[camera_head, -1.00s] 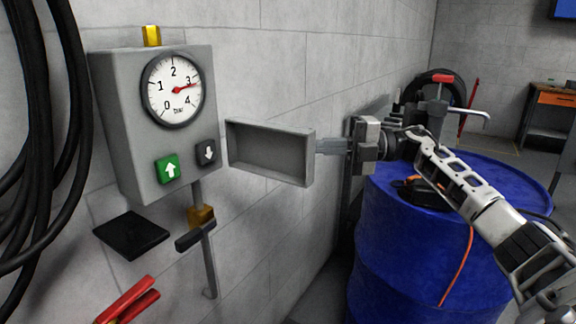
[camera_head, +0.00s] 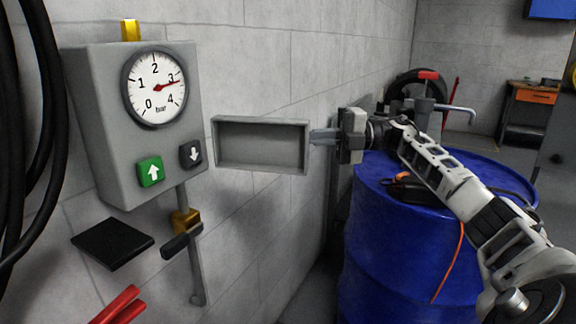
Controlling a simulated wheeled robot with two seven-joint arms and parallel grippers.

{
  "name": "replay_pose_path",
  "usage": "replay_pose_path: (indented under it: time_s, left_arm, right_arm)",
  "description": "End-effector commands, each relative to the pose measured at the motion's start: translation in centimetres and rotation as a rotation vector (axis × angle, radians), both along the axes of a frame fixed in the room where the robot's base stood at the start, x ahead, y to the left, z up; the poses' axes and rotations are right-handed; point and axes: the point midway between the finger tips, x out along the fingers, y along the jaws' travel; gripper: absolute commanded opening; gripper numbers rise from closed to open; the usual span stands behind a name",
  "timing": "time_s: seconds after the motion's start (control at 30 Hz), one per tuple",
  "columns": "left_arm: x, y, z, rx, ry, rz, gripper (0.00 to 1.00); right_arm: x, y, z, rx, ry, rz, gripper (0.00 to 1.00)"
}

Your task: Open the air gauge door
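The air gauge box (camera_head: 115,140) is a grey housing on the wall at the left. Its round dial (camera_head: 155,88) is uncovered and its red needle points near 3 bar. A shallow grey tray-like door (camera_head: 262,145) stands swung out to the right of the box, its hollow side facing me. My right gripper (camera_head: 322,137) is at the door's right edge, its fingertips touching or very close to it. The fingers overlap from this angle, so I cannot tell whether they grip the edge. My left gripper is not in view.
Green up (camera_head: 150,171) and dark down (camera_head: 191,153) buttons are on the box. A valve handle (camera_head: 180,243), black pad (camera_head: 112,243) and red handles (camera_head: 120,305) lie below. Black hoses (camera_head: 28,130) hang left. A blue drum (camera_head: 400,235) stands under my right arm.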

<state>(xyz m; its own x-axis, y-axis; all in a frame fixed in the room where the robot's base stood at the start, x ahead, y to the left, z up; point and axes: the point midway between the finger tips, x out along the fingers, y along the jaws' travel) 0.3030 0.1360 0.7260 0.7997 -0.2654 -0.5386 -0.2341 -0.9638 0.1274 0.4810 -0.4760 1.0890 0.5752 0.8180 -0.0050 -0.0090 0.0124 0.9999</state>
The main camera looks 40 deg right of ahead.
Motion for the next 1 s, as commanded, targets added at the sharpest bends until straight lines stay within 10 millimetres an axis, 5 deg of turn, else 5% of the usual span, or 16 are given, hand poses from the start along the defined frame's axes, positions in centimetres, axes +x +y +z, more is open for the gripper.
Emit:
replay_pose_path:
  time_s: [0.23, 0.6, 1.0]
  left_arm:
    - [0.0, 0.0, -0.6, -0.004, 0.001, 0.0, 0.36]
    - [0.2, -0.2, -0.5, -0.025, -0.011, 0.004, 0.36]
    - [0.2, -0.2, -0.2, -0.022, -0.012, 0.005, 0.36]
  right_arm:
    - [-1.1, -1.8, -0.2, -0.001, 0.002, -0.004, 0.0]
    - [-5.7, -8.2, 0.2, 0.002, -0.004, -0.005, 0.0]
    - [-7.0, -9.8, 0.1, 0.0, 0.0, 0.001, 0.0]
